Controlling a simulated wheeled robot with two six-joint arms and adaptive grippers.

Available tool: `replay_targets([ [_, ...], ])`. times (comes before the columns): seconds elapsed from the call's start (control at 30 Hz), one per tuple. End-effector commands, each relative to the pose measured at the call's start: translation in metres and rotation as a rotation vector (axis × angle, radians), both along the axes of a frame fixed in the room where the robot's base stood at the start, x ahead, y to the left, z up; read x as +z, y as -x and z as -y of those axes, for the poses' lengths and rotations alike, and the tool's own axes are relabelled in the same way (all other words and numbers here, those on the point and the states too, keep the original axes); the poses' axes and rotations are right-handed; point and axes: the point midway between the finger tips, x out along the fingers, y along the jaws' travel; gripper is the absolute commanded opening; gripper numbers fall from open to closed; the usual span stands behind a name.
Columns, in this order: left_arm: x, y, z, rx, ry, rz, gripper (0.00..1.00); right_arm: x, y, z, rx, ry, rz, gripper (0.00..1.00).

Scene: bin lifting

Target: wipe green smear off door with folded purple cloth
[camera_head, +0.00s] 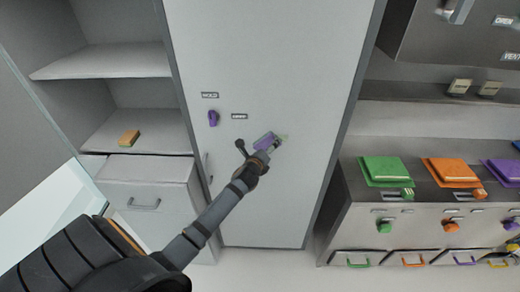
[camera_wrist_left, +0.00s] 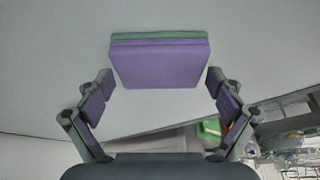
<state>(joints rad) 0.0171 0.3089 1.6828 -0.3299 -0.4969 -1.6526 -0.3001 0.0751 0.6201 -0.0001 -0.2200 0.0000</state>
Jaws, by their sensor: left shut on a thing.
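The folded purple cloth (camera_head: 264,140) is up against the tall light-grey door (camera_head: 270,60). My left gripper (camera_head: 259,151) is shut on it. In the left wrist view the cloth (camera_wrist_left: 160,66) lies flat between the two fingertips, facing the door surface (camera_wrist_left: 60,60). A faint green smear (camera_head: 284,137) shows on the door just right of the cloth. A green strip (camera_wrist_left: 160,35) shows along the cloth's far edge in the left wrist view. The cloth hides whatever is beneath it. My right gripper is out of view.
A purple knob (camera_head: 213,118) and small labels are on the door, left of the cloth. Open shelves (camera_head: 110,62) with a yellow-brown block (camera_head: 129,138) stand left. On the right, a counter holds green (camera_head: 385,170), orange (camera_head: 452,171) and purple items.

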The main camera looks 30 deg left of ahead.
Motion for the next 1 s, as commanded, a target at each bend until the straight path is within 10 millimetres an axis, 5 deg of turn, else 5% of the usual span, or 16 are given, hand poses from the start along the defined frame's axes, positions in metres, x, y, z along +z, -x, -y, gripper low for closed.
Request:
replay_targets([
  [1.0, 0.001, -0.031, 0.049, -0.001, 0.001, 0.002, 0.68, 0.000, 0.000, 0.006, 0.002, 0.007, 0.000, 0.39],
])
